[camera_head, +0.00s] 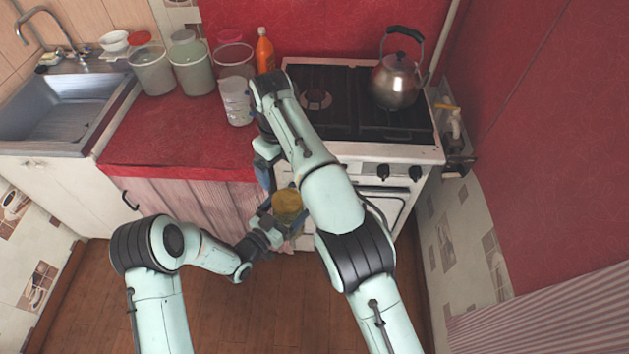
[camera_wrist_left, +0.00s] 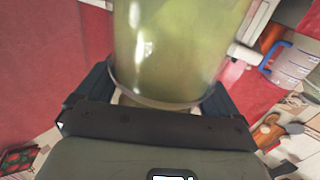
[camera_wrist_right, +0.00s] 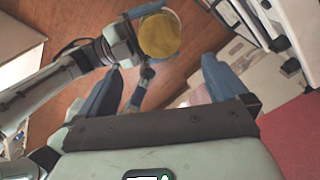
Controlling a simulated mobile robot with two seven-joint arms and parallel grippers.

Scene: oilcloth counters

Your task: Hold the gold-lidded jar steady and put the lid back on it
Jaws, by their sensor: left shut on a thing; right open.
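The jar (camera_wrist_left: 170,45) is clear glass with greenish-yellow contents. In the head view the jar (camera_head: 289,222) is in front of the stove, off the counter. My left gripper (camera_head: 274,228) is shut around its lower part and holds it about upright. The gold lid (camera_head: 287,200) covers the jar's top; the lid also shows as a round gold disc in the right wrist view (camera_wrist_right: 160,36). Whether it is fully seated I cannot tell. My right gripper (camera_wrist_right: 163,68) is open and empty, pointing down close above the jar, partly hidden by my right arm in the head view.
The red counter (camera_head: 180,135) carries several tubs and a measuring jug (camera_head: 236,105). An orange bottle (camera_head: 264,50) stands behind. A kettle (camera_head: 397,80) sits on the stove (camera_head: 350,115). The oven front is close beside the jar. Open floor (camera_head: 235,300) lies below.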

